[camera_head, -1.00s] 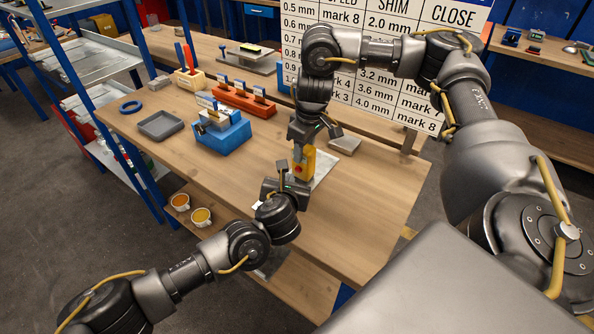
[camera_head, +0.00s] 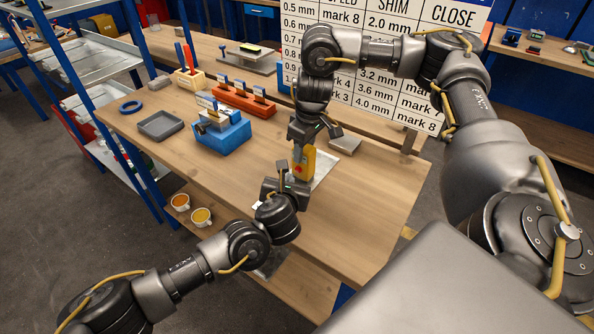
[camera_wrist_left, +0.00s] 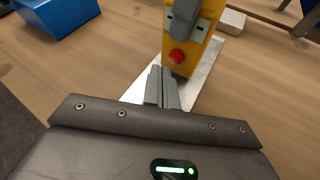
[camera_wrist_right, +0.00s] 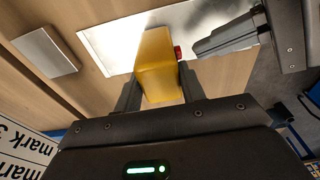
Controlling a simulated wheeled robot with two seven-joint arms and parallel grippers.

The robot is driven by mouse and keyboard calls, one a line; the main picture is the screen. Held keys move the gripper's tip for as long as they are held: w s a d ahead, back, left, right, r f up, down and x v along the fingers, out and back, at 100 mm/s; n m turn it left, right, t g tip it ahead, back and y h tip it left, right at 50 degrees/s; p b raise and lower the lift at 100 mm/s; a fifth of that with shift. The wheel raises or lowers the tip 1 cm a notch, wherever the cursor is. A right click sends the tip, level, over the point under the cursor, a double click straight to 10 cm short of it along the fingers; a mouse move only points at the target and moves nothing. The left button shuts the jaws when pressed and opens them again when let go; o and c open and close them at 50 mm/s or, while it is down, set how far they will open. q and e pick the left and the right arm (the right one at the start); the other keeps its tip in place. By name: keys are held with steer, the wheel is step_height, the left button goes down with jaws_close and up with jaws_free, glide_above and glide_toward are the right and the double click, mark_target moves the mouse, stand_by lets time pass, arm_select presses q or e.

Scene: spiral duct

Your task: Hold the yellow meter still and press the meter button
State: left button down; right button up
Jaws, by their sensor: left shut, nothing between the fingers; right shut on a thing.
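The yellow meter (camera_head: 304,163) stands over a pale metal plate (camera_head: 325,168) on the wooden bench. My right gripper (camera_head: 304,140) is shut on the meter from above; in the right wrist view its fingers are on both sides of the yellow body (camera_wrist_right: 160,65). The red meter button (camera_wrist_left: 177,56) is on the face toward my left gripper, and its edge also shows in the right wrist view (camera_wrist_right: 178,53). My left gripper (camera_wrist_left: 164,72) is shut and empty, its fingertips just short of the button and slightly below it in the left wrist view. A small gap seems to remain.
A blue block fixture (camera_head: 222,137) and a grey tray (camera_head: 160,125) are on the bench to the left. A small grey block (camera_head: 345,145) lies behind the plate. The bench front right is clear. Two orange-filled cups (camera_head: 201,216) sit lower left.

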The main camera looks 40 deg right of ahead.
arm_select(q)
steer(key=shift+d, duration=0.15)
stand_by(0.3)
steer(key=shift+w+d, duration=0.1)
steer(key=shift+d, duration=0.15)
steer(key=shift+w+d, duration=0.2)
steer(key=shift+d, duration=0.25)
stand_by(0.7)
steer(key=shift+a, duration=0.1)
steer(key=shift+s+a, duration=0.3)
steer(key=shift+a, duration=0.5)
steer(key=shift+s+a, duration=0.25)
steer(key=shift+a, duration=0.55)
steer(key=shift+s+a, duration=0.25)
steer(key=shift+a, duration=0.55)
steer(key=shift+s+a, duration=0.25)
steer(key=shift+a, duration=0.55)
arm_select(e)
steer(key=o, duration=1.2)
